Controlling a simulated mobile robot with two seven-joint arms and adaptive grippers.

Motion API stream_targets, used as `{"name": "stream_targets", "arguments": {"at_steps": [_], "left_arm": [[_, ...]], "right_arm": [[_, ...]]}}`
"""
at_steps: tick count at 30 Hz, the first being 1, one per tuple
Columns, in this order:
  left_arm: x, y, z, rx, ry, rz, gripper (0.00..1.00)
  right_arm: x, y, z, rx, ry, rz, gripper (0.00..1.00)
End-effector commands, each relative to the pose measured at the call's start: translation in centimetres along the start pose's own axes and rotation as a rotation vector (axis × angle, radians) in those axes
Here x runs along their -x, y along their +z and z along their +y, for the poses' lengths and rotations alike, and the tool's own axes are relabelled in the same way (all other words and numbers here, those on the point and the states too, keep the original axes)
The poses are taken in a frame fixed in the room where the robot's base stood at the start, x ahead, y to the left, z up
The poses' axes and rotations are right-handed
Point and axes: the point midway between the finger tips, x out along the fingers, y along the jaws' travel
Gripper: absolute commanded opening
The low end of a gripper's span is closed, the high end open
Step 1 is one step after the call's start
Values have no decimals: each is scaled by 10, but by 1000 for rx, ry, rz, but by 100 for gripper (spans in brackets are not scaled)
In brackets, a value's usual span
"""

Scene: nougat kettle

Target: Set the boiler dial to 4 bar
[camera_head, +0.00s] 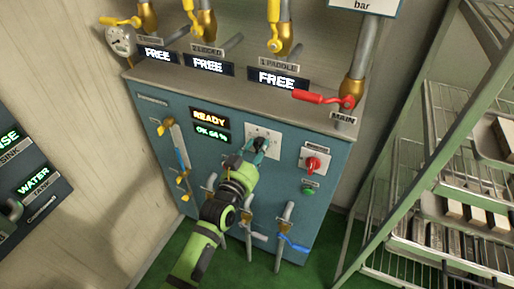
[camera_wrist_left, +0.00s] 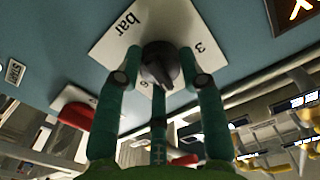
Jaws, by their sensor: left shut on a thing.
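The boiler dial is a dark round knob on a light square plate; in the left wrist view the dial (camera_wrist_left: 160,66) sits between my fingers. The plate (camera_wrist_left: 118,42) reads "bar" and shows a 3 and a 6 near the knob; the other marks are hidden. My left gripper (camera_head: 258,148) is at the dial in the head view, shut on the knob, and covers most of it. The dial plate (camera_head: 274,136) shows around the fingertips on the blue boiler front (camera_head: 165,103). Where the pointer stands I cannot tell. My right gripper is not in view.
Right of the dial are a red rotary switch (camera_head: 312,163) and a green button (camera_head: 308,190). Pipes and a blue valve handle (camera_head: 293,243) stand below. A wire rack (camera_head: 440,185) stands at right.

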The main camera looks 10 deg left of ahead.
Motion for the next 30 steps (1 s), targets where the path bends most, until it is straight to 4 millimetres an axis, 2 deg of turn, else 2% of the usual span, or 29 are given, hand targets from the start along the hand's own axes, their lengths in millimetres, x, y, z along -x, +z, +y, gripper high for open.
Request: {"name": "stream_targets", "arguments": {"at_steps": [1,18,30], "left_arm": [[-1,-8,-1,36,-2,12,7],[-2,-9,-3,480,-1,20,7],[-2,-9,-4,607,-1,22,7]], "right_arm": [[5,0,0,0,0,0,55],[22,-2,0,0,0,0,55],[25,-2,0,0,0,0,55]]}}
